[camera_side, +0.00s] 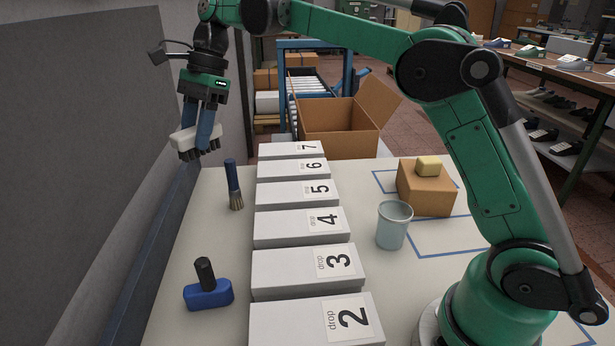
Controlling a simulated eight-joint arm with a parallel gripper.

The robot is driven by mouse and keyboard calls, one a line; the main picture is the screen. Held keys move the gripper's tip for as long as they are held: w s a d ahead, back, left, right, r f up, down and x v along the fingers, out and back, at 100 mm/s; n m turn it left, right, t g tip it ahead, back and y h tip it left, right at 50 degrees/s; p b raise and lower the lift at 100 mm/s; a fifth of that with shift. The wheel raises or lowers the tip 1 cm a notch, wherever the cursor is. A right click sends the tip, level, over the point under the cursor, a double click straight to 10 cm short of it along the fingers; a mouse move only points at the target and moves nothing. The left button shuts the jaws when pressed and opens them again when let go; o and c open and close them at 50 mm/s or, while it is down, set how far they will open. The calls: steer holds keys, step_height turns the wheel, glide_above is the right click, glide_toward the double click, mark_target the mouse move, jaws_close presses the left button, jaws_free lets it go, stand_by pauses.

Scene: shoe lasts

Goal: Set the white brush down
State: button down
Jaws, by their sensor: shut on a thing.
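The white brush (184,141) has a white block body and dark bristles pointing down. My gripper (205,136) is shut on it and holds it in the air at the upper left, near the table's far left edge. The blue fingers lie across the white body and hide part of it. Whether the bristles hang over the table or just beyond its edge, I cannot tell.
White boxes numbered 2 to 7 (305,270) run in a row along the table (190,240). Left of them are a blue-handled brush (233,180) and a blue block with a black handle (208,291). Right are a cup (393,226) and a brown box (424,190) bearing a yellow block (428,166).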

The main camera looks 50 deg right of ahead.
step_height(320, 180, down, 20)
steer(key=shift+a+r, duration=0.1)
stand_by(0.5)
steer(key=shift+c, duration=2.3)
jaws_free()
